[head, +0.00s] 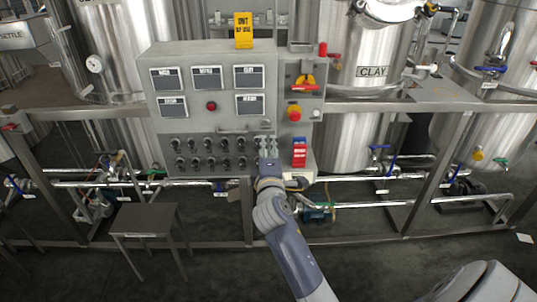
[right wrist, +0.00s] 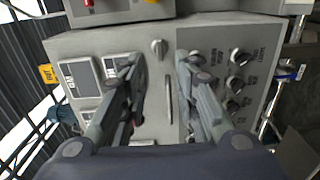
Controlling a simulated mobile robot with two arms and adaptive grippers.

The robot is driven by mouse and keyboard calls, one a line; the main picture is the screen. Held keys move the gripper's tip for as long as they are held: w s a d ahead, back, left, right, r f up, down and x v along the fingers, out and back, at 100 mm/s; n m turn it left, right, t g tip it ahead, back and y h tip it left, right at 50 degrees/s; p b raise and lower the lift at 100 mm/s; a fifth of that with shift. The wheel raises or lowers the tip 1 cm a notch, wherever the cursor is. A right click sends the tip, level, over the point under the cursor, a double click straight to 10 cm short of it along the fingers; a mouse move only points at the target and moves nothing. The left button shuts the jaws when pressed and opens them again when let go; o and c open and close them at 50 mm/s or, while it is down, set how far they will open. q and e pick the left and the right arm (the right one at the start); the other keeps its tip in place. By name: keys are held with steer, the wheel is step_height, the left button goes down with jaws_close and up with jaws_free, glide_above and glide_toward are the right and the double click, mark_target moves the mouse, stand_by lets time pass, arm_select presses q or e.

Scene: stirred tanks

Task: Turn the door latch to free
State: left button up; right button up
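The grey control cabinet (head: 208,125) stands upright in the middle of the head view. The door latch looks like a small grey turn knob (right wrist: 158,47) on the cabinet face in the right wrist view, with a straight bar handle (right wrist: 168,98) below it in that picture. My right gripper (head: 267,142) is in front of the cabinet's lower right part; it also shows in the right wrist view (right wrist: 160,60). Its fingers are open and empty, one on each side of the latch in the picture. I see no contact. In the head view the gripper hides part of the latch area. My left gripper is not in view.
Rows of black selector knobs (head: 208,152) sit just left of my right gripper. A red emergency button (head: 294,112) and a red-and-yellow switch (head: 305,82) are to the right. A small metal table (head: 148,220) stands at lower left. The floor in front is mostly clear.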

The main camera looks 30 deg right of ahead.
steer(key=v, duration=0.2)
steer(key=shift+s+a, duration=0.2)
steer(key=shift+s, duration=0.15)
steer(key=shift+f, duration=0.1)
